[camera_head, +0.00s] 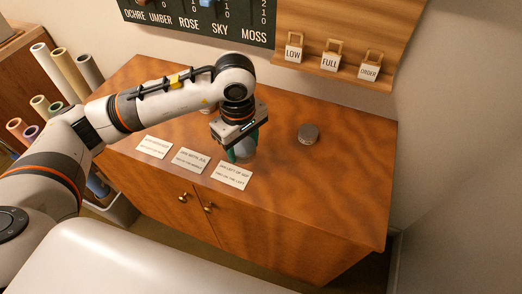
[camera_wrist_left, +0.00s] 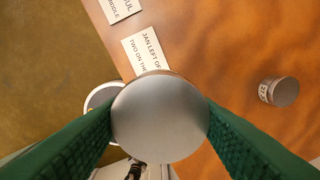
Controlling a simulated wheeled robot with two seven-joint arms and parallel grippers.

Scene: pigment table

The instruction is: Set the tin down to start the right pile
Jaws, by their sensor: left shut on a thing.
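My left gripper (camera_head: 240,150) is over the front middle of the wooden table, pointing down behind the right-hand card. Its green fingers are shut on a tin (camera_head: 246,149), one on each side. The held tin's round silver lid (camera_wrist_left: 160,116) fills the middle of the left wrist view. I cannot tell whether its base touches the table. A second grey tin (camera_head: 308,134) stands alone on the table to the right, apart from the gripper. It also shows at the right of the left wrist view (camera_wrist_left: 281,92), with a label on its side. My right gripper is not in view.
Three white cards, left (camera_head: 154,147), middle (camera_head: 193,160) and right (camera_head: 231,174), lie along the table's front edge. The table top (camera_head: 330,190) is clear around the second tin. Tags marked LOW, FULL and ORDER (camera_head: 369,70) hang on the back wall.

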